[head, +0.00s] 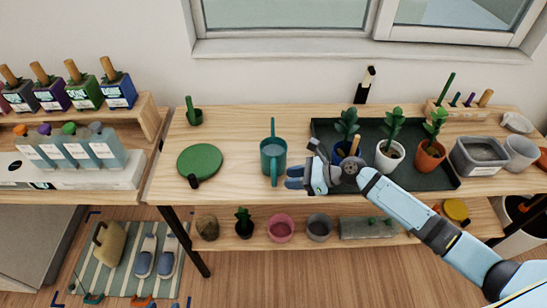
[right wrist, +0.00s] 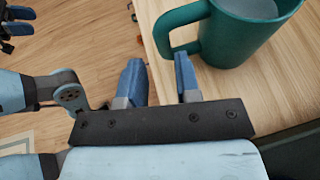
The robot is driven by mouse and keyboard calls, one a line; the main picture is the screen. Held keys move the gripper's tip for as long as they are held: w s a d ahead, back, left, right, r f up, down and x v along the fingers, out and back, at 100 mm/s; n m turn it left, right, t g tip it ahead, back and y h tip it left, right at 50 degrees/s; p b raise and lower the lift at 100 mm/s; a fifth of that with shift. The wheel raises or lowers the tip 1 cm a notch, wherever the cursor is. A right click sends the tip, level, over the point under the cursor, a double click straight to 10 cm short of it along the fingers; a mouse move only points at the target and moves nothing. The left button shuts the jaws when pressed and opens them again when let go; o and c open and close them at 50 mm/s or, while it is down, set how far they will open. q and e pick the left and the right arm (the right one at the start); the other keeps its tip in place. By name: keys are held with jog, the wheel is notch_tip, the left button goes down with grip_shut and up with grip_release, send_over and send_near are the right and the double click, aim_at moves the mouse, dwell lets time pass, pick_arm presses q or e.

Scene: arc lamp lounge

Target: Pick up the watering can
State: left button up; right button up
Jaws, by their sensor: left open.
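The teal watering can (head: 266,153) stands upright on the wooden table, its spout toward the wall and its handle toward me. In the right wrist view the can (right wrist: 235,38) fills the top right, with its loop handle (right wrist: 161,35) just ahead of the fingers. My right gripper (head: 290,178) is at the handle's right side; it also shows in the right wrist view (right wrist: 160,72). Its fingers are apart with nothing clamped, and one finger overlaps the handle's lower end in the picture; contact is unclear. My left gripper (right wrist: 22,20) is open and empty at the top left of the right wrist view.
A dark green tray (head: 440,184) with several potted plants lies right of the can. A round green lid-like disc (head: 200,160) lies to its left. Pots stand on the lower shelf (head: 263,244). Bare tabletop surrounds the can's front and left.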

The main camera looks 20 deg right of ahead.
aim_at(274, 179)
jog(key=shift+x, duration=3)
jog(key=shift+w+d+f, duration=0.1)
jog(key=shift+w, duration=0.05)
grip_shut()
